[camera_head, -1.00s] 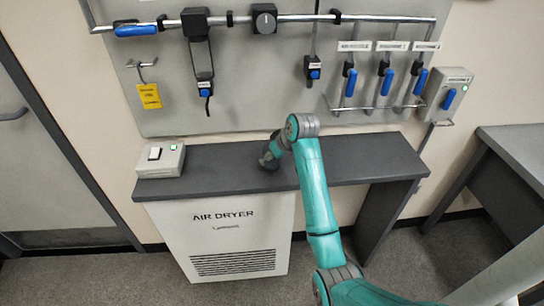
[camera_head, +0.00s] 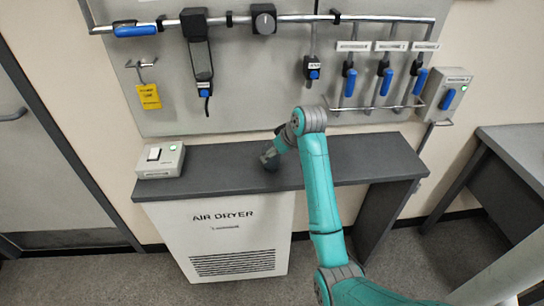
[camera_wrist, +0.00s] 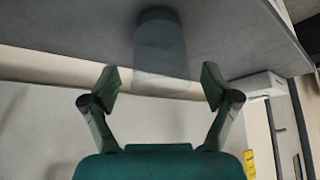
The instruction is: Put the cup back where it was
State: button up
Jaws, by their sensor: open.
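A dark grey-green cup (camera_wrist: 161,45) with a pale end shows in the wrist view, against the dark grey worktop (camera_wrist: 235,30). My gripper (camera_wrist: 162,84) is open, with one finger on each side of the cup's pale end and visible gaps between. I cannot tell how far the cup reaches in between the fingers. In the head view my gripper (camera_head: 270,159) is a dark shape low over the worktop (camera_head: 225,172), left of its middle. The cup cannot be told apart from the gripper there.
A white switch box (camera_head: 160,160) stands on the worktop's left end. The worktop's right part is clear. Behind it is a grey wall panel (camera_head: 270,90) with pipes and blue-handled valves. A white air dryer unit (camera_head: 225,235) is below. Another table (camera_head: 520,145) is at right.

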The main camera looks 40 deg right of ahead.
jog(key=v, duration=0.8)
jog(key=shift+s, duration=0.1)
dwell(0.3)
